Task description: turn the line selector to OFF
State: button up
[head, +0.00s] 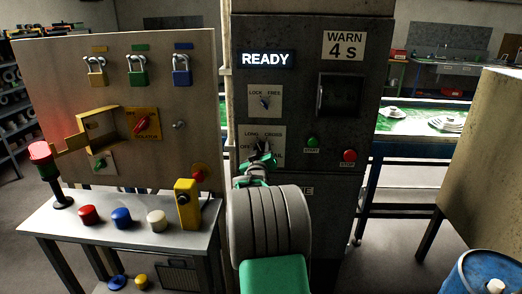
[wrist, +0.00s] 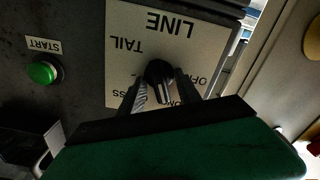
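The line selector is a black knob (wrist: 160,75) on a pale plate (wrist: 148,22) marked LINE, on the dark cabinet front. The wrist view shows it upside down. TAIL is readable; the LONG, CROSS and OFF labels are partly covered. The knob's handle points down in that view, toward the LONG and CROSS side; its exact setting is unclear. In the head view my gripper (head: 262,160) covers the lower plate (head: 249,131), with OFF at its left. My gripper (wrist: 161,88) has a finger on each side of the knob, with narrow gaps seeming to remain.
A green START button (wrist: 44,72) is beside the plate, and a red STOP button (head: 349,155) is further right. A LOCK/FREE selector (head: 265,101) is above, under a lit READY sign (head: 266,59). A padlock board (head: 60,70) stands at left.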

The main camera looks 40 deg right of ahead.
jog(key=shift+c, duration=0.4)
grip_shut()
jog(key=shift+f+n+b, duration=0.2)
jog(key=shift+n+b, duration=0.1)
jog(key=shift+b, duration=0.25)
jog(key=shift+f+n+b, duration=0.1)
jog(key=shift+n+b, duration=0.5)
jog(key=shift+b, duration=0.1)
jog(key=shift+w+a+n+b, duration=0.1)
jog(key=shift+a+n+b, duration=0.05)
jog(key=shift+n+b, duration=3.7)
jog(key=shift+n, duration=0.35)
